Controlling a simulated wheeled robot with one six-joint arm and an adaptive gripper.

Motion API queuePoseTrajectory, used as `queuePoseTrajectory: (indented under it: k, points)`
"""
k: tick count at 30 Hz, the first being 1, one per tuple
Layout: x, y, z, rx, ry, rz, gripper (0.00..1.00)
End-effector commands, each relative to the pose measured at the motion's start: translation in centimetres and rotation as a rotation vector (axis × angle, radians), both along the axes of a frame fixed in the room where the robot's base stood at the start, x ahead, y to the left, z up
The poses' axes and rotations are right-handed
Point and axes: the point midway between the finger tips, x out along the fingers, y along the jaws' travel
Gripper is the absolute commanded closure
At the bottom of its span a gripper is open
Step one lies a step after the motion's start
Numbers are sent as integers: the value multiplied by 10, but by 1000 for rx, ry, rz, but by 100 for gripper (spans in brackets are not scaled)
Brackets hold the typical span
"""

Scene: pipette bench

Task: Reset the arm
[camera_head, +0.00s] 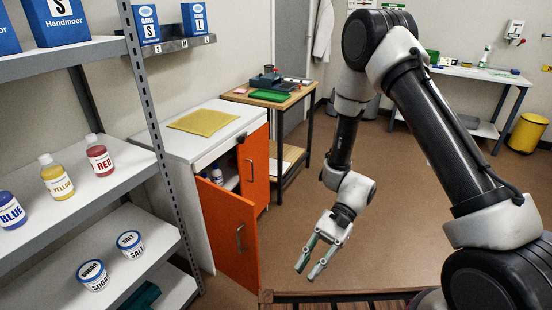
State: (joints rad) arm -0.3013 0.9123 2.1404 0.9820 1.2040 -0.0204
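My arm reaches in from the right, bent high at the elbow. Its forearm hangs down towards the middle of the view. My gripper (310,272) points down and to the left, above the brown floor and just beyond the edge of a wooden surface. Its two greenish fingers are apart with nothing between them. It touches nothing that I can see.
A grey shelf rack (80,178) with bottles and tubs stands at left. A wooden table (300,92) and white bench (470,73) stand behind. Floor (400,220) is clear at centre right.

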Motion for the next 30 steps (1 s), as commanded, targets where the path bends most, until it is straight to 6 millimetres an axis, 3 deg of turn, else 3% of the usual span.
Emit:
queuePoseTrajectory:
  k: [1,9,18,24,30]
  points:
    - [5,-19,21,-8,-78,63,81]
    - [25,-127,103,-110,-481,366,81]
    - [35,-224,194,-294,-912,566,81]
    - [19,-265,252,-435,-1159,592,81]
    - [1,-278,295,-529,-1356,511,81]
